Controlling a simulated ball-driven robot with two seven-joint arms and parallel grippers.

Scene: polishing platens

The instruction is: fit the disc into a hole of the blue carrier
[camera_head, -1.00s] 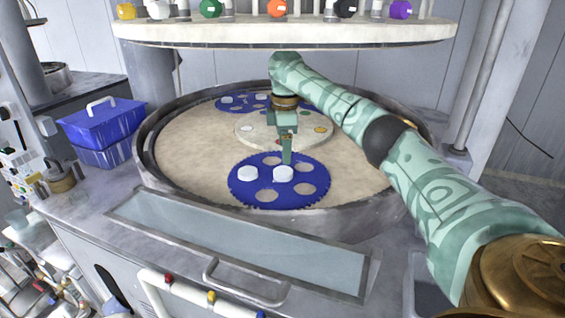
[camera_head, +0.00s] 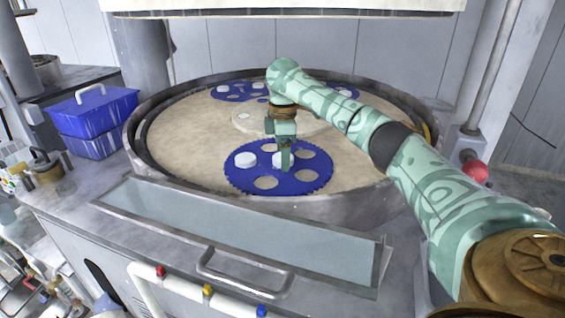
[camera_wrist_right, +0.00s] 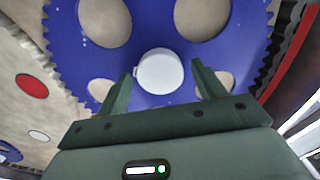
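The blue carrier (camera_head: 237,178) lies on the beige platen; it also shows in the wrist view (camera_wrist_right: 70,45). A white disc (camera_head: 278,161) rests near the carrier's middle, among the open holes. In the wrist view this disc (camera_wrist_right: 160,72) appears to sit on top of the blue surface. My right gripper (camera_head: 286,164) points down over it and partly hides it in the head view. In the wrist view the right gripper's fingers (camera_wrist_right: 162,78) are apart, one on each side of the disc, with gaps. Another white disc (camera_head: 245,160) sits at the carrier's left. My left gripper is not in view.
More blue carriers (camera_head: 226,95) lie at the back of the platen (camera_head: 185,150), which has a raised grey rim. A blue lidded box (camera_head: 98,123) stands at the left. The upper plate (camera_head: 280,13) hangs above. A sloped tray (camera_head: 240,235) is in front.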

